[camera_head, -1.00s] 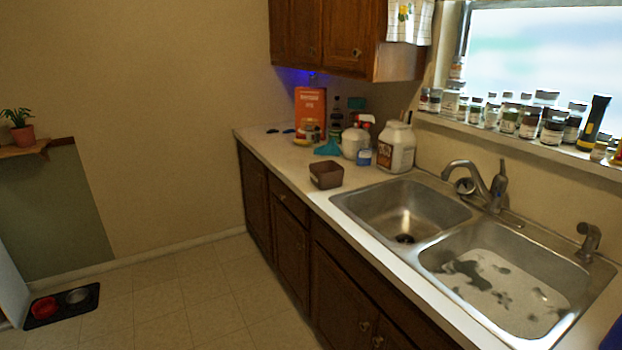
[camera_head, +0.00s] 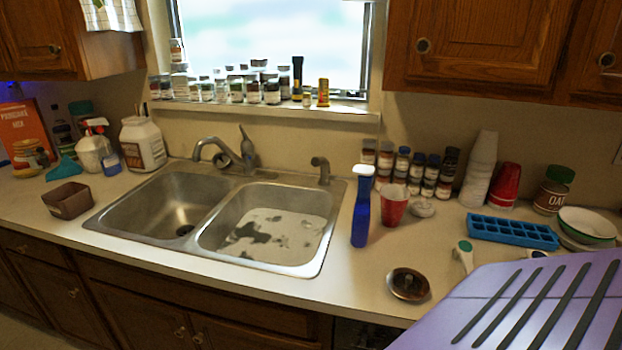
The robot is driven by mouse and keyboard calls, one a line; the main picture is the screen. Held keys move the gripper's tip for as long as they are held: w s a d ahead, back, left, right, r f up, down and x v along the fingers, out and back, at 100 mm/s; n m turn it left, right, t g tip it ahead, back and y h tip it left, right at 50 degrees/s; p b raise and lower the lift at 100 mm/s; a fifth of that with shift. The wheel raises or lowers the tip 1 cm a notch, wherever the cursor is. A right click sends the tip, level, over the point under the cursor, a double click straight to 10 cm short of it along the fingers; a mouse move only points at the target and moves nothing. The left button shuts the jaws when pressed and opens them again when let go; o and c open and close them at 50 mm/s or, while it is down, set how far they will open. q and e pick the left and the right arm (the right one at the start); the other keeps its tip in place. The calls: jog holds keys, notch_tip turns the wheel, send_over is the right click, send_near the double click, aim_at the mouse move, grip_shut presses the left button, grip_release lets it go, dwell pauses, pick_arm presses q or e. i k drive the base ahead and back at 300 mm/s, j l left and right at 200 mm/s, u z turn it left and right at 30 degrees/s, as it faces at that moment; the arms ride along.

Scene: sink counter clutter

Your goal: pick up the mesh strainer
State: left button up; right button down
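A small round metal piece with a dark middle and a central knob (camera_head: 408,284) lies flat on the counter (camera_head: 345,285), near its front edge and right of the sink. It may be the mesh strainer, but I cannot make out any mesh. Nothing touches it. Neither of my grippers is in view.
A double sink (camera_head: 228,222) is to its left. A blue bottle (camera_head: 361,212) and red cup (camera_head: 394,207) stand behind it. A blue ice tray (camera_head: 512,232) and bowls (camera_head: 587,225) are at right. A purple slotted panel (camera_head: 500,290) covers the lower right.

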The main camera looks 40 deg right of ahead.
aim_at(407, 282)
jog(key=z, duration=2.1)
